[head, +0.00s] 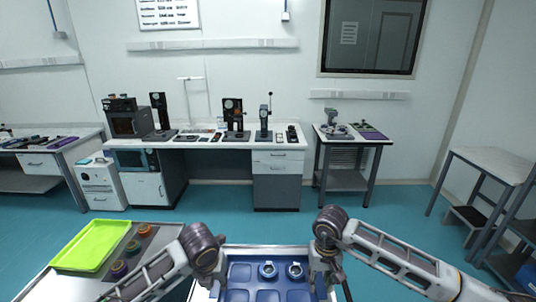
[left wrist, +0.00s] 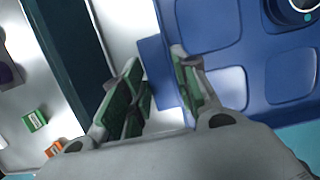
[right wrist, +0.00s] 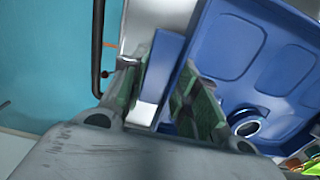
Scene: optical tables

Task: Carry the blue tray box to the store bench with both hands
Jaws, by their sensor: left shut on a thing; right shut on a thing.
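The blue tray box (head: 240,295) is at the bottom middle of the head view, with shallow compartments and two round, light-rimmed parts (head: 267,270) in its far row. My left gripper (head: 213,280) is at its left side; in the left wrist view its fingers (left wrist: 160,88) are shut on a blue edge piece of the tray box (left wrist: 215,55). My right gripper (head: 325,272) is at the right side; in the right wrist view its fingers (right wrist: 160,92) are shut on the blue side wall. Whether the tray box rests on something is unclear. No bench is marked as the store bench.
Left of the tray box, a table holds a lime-green tray (head: 92,246) and several coloured round parts (head: 133,247). A long bench (head: 215,143) with instruments stands at the back wall, a small table (head: 372,139) right of it, and a bare-topped table (head: 495,164) far right. Teal floor between is clear.

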